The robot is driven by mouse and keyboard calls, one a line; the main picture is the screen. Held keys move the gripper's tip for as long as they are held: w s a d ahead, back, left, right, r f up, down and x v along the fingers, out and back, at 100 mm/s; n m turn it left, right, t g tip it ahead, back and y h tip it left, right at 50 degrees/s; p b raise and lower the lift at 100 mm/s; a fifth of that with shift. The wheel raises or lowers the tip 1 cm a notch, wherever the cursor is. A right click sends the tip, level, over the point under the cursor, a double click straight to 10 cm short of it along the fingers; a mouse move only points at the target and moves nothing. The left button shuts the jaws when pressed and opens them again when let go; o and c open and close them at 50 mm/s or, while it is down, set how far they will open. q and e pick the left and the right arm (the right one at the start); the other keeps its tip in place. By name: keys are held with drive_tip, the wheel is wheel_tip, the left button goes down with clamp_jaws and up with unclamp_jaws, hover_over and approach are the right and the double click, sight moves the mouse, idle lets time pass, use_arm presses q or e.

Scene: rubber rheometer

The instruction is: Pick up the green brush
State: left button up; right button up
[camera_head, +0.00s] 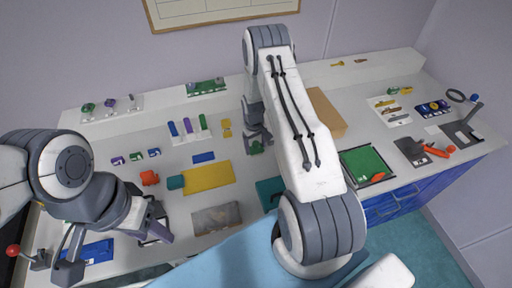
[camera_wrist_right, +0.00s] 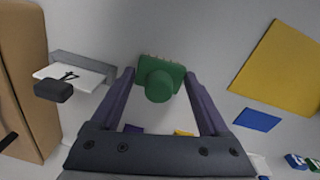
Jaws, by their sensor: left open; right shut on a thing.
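The green brush (camera_wrist_right: 160,82) is between the two fingers of my right gripper (camera_wrist_right: 160,74) in the right wrist view, with its round knob towards the camera and a row of pale bristles along its far edge. In the head view my right gripper (camera_head: 257,140) is over the bench, shut on the green brush (camera_head: 255,148), which is partly hidden by the gripper. I cannot tell whether the brush touches the bench. My left gripper (camera_head: 112,252) is open and empty at the lower left, over the front of the bench.
A yellow mat (camera_head: 208,178) and a blue block (camera_head: 203,157) lie left of the right gripper. A brown box (camera_head: 325,112) stands to its right, partly behind my arm. A rack with coloured tubes (camera_head: 188,128) is to the left. A green tray (camera_head: 365,163) lies further right.

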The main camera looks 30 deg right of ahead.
sight(256, 143)
drive_tip(key=shift+r+b, duration=0.35)
drive_tip(key=shift+r, duration=0.1)
wheel_tip(256, 143, up, 2)
drive_tip(key=shift+r+b, duration=0.2)
drive_tip(key=shift+b, duration=0.55)
drive_tip(key=s+d+r+b, duration=0.3)
drive_tip(key=s+d+r, duration=0.2)
drive_tip(key=s+r, duration=0.2)
drive_tip(key=shift+s+d+b, duration=0.15)
drive_tip(key=shift+s+b, duration=0.25)
drive_tip(key=shift+s, duration=0.85)
drive_tip(key=shift+s+d+r, duration=0.15)
drive_tip(key=shift+s+r, duration=0.15)
drive_tip(key=shift+s, duration=0.1)
